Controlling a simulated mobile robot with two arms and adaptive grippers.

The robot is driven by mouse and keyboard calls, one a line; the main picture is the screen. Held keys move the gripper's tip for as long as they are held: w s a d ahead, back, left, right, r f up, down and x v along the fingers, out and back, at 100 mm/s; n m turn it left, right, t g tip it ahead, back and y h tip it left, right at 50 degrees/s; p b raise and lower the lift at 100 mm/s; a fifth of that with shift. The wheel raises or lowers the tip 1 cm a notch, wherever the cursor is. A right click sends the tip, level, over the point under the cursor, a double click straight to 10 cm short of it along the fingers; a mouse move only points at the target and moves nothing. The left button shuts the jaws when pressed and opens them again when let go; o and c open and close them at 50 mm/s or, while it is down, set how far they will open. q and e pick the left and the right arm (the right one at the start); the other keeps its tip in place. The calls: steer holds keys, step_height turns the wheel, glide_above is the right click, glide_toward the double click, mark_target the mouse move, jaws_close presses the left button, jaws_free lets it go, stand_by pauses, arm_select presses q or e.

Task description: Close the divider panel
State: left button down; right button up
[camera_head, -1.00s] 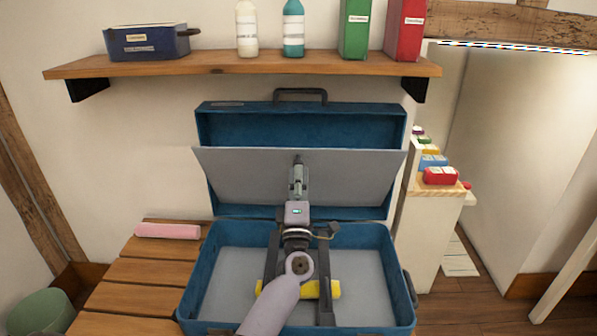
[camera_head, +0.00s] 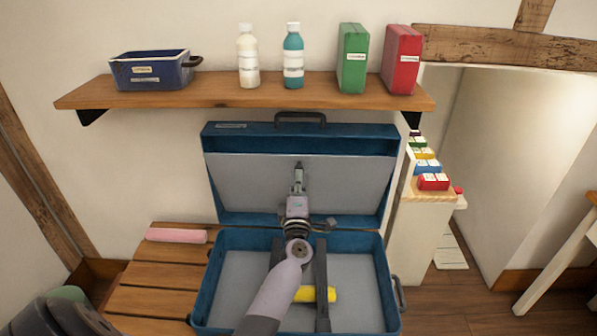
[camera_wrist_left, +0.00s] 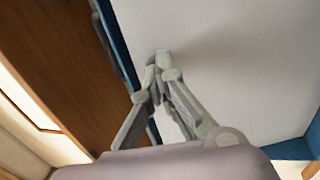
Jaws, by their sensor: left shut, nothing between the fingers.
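The grey divider panel (camera_head: 255,182) stands in the raised lid of the blue suitcase (camera_head: 215,300), nearly upright and mostly within the lid's frame. Its lower part is partly hidden by my arm. My left gripper (camera_head: 298,168) reaches up over the case to the middle of the panel. In the left wrist view my left gripper (camera_wrist_left: 163,62) has its fingertips together, with the pale panel (camera_wrist_left: 225,65) right behind them. They look to be at its surface, but I cannot tell whether they press on it. My right gripper is not in view.
A yellow item (camera_head: 318,294) lies in the case bottom, partly behind my arm. A wooden shelf (camera_head: 245,92) with bottles, boxes and a blue bin (camera_head: 150,72) hangs above the lid. A pink item (camera_head: 176,235) lies on the slatted bench (camera_head: 150,275) at left.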

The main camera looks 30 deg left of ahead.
mark_target(299, 160)
arm_select(q)
steer(key=shift+g+h, duration=0.6)
steer(key=shift+g, duration=0.2)
steer(key=w+a+r+p, duration=0.1)
steer(key=p, duration=0.1)
steer(key=w+p, duration=0.1)
steer(key=p, duration=0.2)
steer(key=w+a+r+p, duration=0.1)
steer(key=w+p, duration=0.1)
steer(key=p, duration=0.1)
steer(key=shift+w+a+r, duration=0.1)
steer(key=shift+a+r, duration=0.2)
steer(key=shift+r, duration=0.05)
steer(key=shift+w+a+p, duration=0.3)
steer(key=shift+w+a, duration=0.05)
steer(key=shift+w, duration=0.25)
steer(key=shift+w+a, duration=0.3)
steer(key=shift+w, duration=0.2)
steer(key=shift+w+a+r, duration=0.15)
steer(key=shift+w+a, duration=0.1)
steer(key=shift+w, duration=0.15)
steer(key=shift+r, duration=0.1)
